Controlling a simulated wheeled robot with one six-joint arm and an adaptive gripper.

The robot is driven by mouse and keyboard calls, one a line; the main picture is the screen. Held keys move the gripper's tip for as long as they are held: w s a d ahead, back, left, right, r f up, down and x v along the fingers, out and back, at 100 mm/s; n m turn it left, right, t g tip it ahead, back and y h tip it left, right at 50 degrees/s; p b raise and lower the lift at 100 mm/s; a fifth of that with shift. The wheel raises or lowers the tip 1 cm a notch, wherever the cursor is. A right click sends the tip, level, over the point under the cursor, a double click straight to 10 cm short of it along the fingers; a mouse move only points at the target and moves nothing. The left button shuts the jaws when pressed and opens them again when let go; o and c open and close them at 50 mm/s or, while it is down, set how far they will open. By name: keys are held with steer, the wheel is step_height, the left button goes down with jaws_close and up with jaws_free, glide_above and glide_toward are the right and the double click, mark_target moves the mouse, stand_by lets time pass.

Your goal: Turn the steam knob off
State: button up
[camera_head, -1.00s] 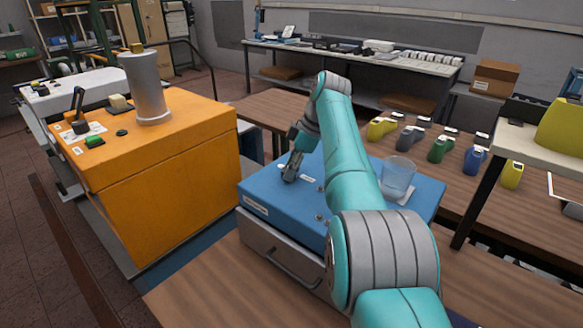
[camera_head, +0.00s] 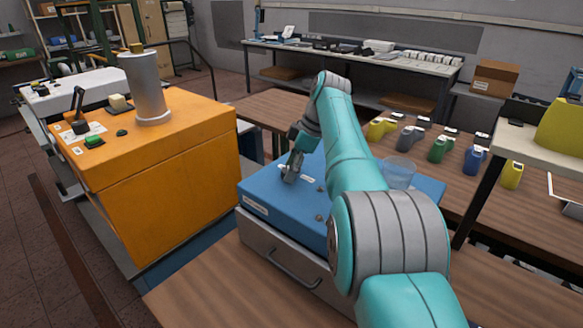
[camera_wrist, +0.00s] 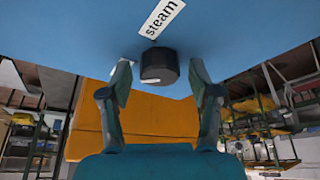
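The steam knob (camera_wrist: 159,65) is a dark round knob on the blue panel, beside a white label reading "steam" (camera_wrist: 161,20). In the wrist view it sits between the two spread fingers of my gripper (camera_wrist: 160,82), with a gap visible on each side. My gripper is open and holds nothing. In the head view my gripper (camera_head: 290,177) points down at the top of the blue box (camera_head: 262,195), near its left part. The knob is hidden there by the gripper. The knob's pointer or setting is not readable.
Other small knobs (camera_head: 319,217) and a clear cup (camera_head: 398,174) are on the blue box, the cup partly behind my arm. An orange machine (camera_head: 170,180) stands to the left. Several coloured shoe lasts (camera_head: 438,149) stand on the wooden table at right.

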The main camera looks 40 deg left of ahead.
steer(key=shift+m, duration=0.4)
stand_by(0.3)
